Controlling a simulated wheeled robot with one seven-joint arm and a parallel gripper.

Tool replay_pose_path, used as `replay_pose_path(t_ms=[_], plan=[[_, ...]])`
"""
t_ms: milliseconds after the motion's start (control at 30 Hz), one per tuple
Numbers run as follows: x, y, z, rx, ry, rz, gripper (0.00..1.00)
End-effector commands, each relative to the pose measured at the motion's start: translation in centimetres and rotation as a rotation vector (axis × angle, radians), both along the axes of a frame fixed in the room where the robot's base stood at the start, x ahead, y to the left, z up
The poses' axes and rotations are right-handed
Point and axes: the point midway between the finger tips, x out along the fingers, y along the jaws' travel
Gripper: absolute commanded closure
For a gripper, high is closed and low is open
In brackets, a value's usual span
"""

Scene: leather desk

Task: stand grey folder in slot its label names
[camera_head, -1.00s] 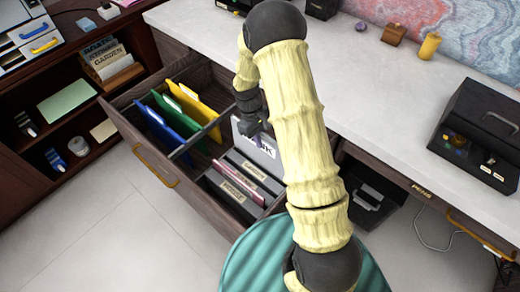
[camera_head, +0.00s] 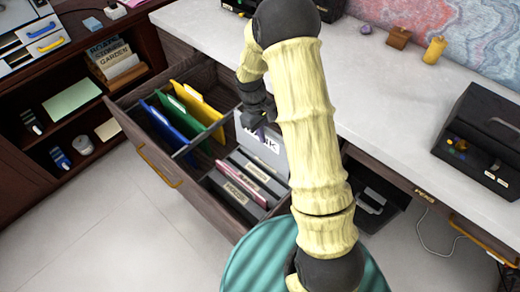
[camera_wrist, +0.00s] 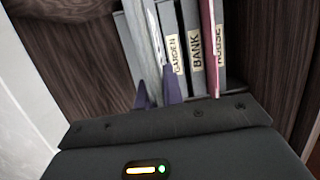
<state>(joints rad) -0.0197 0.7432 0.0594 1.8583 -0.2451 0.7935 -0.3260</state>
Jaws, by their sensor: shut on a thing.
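The grey folder (camera_head: 274,153) hangs upright over the right part of the open drawer, its label partly covered, ending in "NK". My gripper (camera_head: 262,128) is shut on its upper edge. In the wrist view, the two purple fingertips (camera_wrist: 158,92) pinch the folder's thin edge (camera_wrist: 153,35). The slots beyond carry cream labels: GARDEN (camera_wrist: 174,54), BANK (camera_wrist: 196,52) and HOUSE (camera_wrist: 219,46). A dark red folder (camera_wrist: 208,40) stands beside the HOUSE label. The held folder is on the GARDEN side of the slots; its lower edge is hidden.
The dark wooden drawer (camera_head: 192,200) is pulled out below the desk (camera_head: 385,95). Blue (camera_head: 160,125), green (camera_head: 183,118) and yellow (camera_head: 203,108) folders stand in its left part, behind a divider. A teal seat (camera_head: 255,262) is close in front.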

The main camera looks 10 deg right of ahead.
Motion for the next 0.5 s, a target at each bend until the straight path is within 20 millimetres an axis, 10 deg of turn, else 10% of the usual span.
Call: replay_pose_path(t_ms=[500], plan=[[-2.7,4.3,-0.3,0.001,-0.003,0.002,1.0]])
